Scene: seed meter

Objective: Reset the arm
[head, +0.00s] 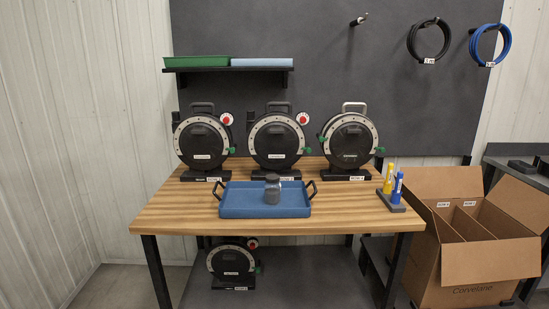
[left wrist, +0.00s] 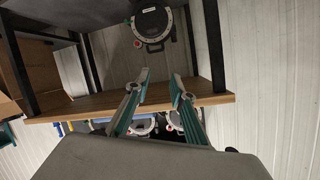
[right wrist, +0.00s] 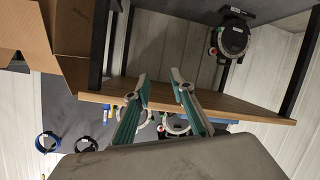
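Neither of my arms shows in the head view. In the left wrist view my left gripper (left wrist: 159,92) has its two fingers apart with nothing between them. In the right wrist view my right gripper (right wrist: 162,92) also has its fingers apart and empty. Both wrist pictures look upside down, with the wooden table's edge (right wrist: 240,108) beyond the fingers. Three round black seed meters stand on the table in the head view: left (head: 203,143), middle (head: 276,142) and right (head: 349,142). The left and middle ones show red knobs; I see none on the right one.
A blue tray (head: 240,211) holding a grey jar (head: 272,187) lies on the wooden table (head: 340,215). Yellow and blue bottles (head: 397,186) stand at its right. Another meter (head: 232,263) sits on the lower shelf. An open divided cardboard box (head: 480,272) stands right of the table.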

